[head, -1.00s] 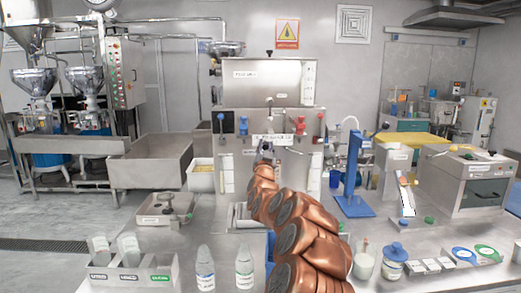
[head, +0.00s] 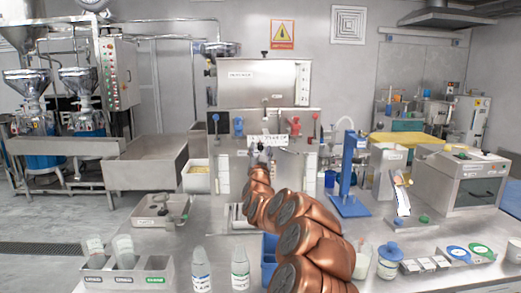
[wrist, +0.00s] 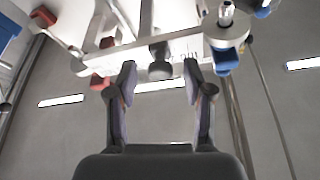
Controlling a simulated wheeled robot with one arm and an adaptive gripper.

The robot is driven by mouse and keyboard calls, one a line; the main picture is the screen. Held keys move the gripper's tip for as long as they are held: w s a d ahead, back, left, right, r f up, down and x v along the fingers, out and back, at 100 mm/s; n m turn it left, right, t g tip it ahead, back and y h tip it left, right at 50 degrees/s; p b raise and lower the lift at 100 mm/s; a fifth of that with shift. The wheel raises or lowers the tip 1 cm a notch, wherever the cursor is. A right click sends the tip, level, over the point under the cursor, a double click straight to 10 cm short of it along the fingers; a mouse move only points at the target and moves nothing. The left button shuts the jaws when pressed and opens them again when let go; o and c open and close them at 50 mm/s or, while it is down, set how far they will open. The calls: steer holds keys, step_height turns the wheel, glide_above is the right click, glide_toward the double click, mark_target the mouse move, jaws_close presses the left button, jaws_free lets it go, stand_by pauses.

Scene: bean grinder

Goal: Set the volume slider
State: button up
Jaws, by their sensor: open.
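The grinder machine (head: 262,84) stands at the back middle of the bench in the head view. A white labelled slider plate (head: 268,141) is on its front; the same plate appears in the wrist view (wrist: 182,50). A dark knob (wrist: 160,62), which looks like the slider's handle, sticks out of that plate. My gripper (wrist: 159,70) is open, with one finger on each side of the knob in the wrist view. I cannot tell whether either finger touches it. In the head view my gripper (head: 259,155) is small and partly covers the plate's lower edge.
Blue (head: 238,126) and red (head: 294,125) handles flank the slider plate. A blue stand (head: 348,175) is to the right of my arm. Bottles (head: 240,268) and a labelled tray (head: 127,270) stand at the front left.

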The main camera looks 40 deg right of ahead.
steer(key=v, duration=1)
steer(key=shift+s, duration=0.2)
steer(key=shift+a+f, duration=0.1)
steer(key=shift+a, duration=0.05)
stand_by(0.4)
steer(key=w+a+n+y+p, duration=0.1)
steer(key=w+a+n+y, duration=0.2)
steer(key=a+n+y, duration=0.85)
steer(key=s+a+f+g+y+p, duration=0.15)
steer(key=s+a+f+g, duration=0.25)
steer(key=s+a, duration=0.5)
steer(key=s+a+f+g+y+p, duration=0.1)
steer(key=s+a+f+g+y, duration=0.3)
steer(key=a, duration=0.9)
steer(key=s+f+g+h+p, duration=0.1)
steer(key=s+g, duration=0.4)
steer(key=s, duration=1.4)
steer(key=s+f+g+h+p, duration=0.1)
steer(key=s+f+g, duration=0.3)
steer(key=s, duration=1.5)
steer(key=shift+m+g+h, duration=0.35)
steer(key=shift+g+h, duration=0.25)
steer(key=shift+g, duration=0.6)
